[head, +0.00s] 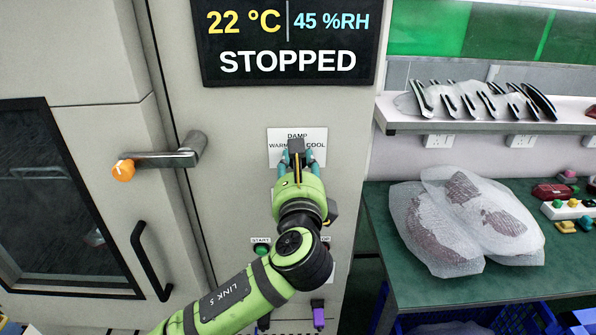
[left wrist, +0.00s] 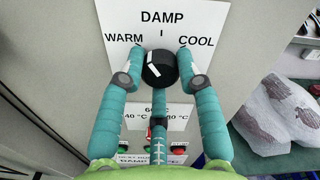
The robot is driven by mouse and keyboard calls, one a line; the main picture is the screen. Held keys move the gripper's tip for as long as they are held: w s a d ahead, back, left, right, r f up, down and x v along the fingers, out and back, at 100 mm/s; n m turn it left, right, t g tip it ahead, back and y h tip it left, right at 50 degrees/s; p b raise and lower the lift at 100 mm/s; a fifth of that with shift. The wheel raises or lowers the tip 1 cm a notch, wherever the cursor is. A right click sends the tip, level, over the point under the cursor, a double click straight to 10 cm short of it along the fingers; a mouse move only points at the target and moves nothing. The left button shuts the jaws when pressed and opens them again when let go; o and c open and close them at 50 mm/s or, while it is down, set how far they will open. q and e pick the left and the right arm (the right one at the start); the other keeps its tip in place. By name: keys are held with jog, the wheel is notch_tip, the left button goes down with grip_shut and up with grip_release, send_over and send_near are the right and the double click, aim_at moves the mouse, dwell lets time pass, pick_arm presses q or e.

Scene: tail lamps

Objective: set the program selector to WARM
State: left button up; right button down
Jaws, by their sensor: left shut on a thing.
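The program selector is a round black knob (left wrist: 160,70) on the cabinet front, under a white label plate (head: 312,134) reading DAMP at the top, WARM at left and COOL at right. My left gripper (head: 297,158) is at the knob, with its teal fingers on either side; they also show in the left wrist view (left wrist: 163,62). It is shut on the knob. A white mark on the knob's face slants toward the upper left, roughly on the WARM side. In the head view the gripper hides much of the knob. My right gripper is not in view.
A display (head: 288,42) above reads 22 °C, 45 %RH, STOPPED. A green START button (head: 262,249) is below the knob. A door handle with an orange end (head: 123,170) juts out at left. A green bench (head: 450,282) with wrapped parts (head: 462,222) stands at right.

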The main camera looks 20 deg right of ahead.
pick_arm(q)
jog(key=shift+r+n+b, duration=0.2)
jog(key=shift+n+b, duration=0.3)
jog(key=shift+n, duration=0.75)
jog(key=shift+r+n+b, duration=0.2)
jog(key=shift+n+b, duration=0.25)
jog(key=shift+n, duration=0.8)
jog(key=o, duration=1.1)
jog(key=shift+o, duration=0.2)
jog(key=shift+w+a+f, duration=0.1)
jog(key=shift+f, duration=0.05)
jog(key=shift+f, duration=0.1)
jog(key=v, duration=1.2)
